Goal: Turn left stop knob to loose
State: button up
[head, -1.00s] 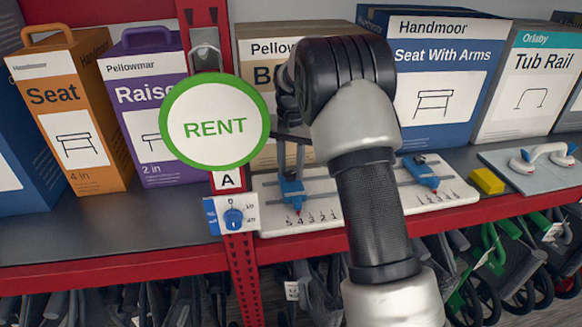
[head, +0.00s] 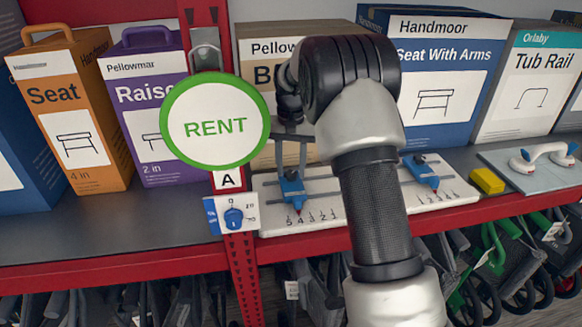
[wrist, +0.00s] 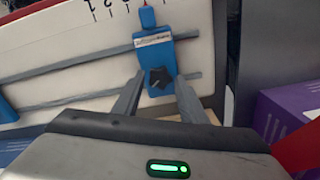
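The left stop (head: 291,190), a blue block with a red pointer, sits on the rails of a white scale board (head: 330,215). In the wrist view the left stop (wrist: 154,57) carries a small black lobed knob (wrist: 159,78). My gripper (head: 293,163) is over this stop, pointing down. In the wrist view my gripper's two fingers (wrist: 160,88) stand apart, one on each side of the knob; I cannot tell whether they touch it. The knob is hidden in the head view. The right stop (head: 426,172) sits farther right on the same board.
A round RENT sign (head: 214,127) hangs close to the left of my gripper. A blue dial (head: 233,217) is on the shelf edge below it. Boxes stand behind the board. A yellow block (head: 487,181) and a white handle (head: 543,157) lie to the right.

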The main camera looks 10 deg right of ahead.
aim_at(291, 174)
jog(key=shift+o, duration=0.9)
notch_tip(291, 174, up, 17)
jog(key=shift+r, duration=0.2)
jog(key=shift+s, duration=0.15)
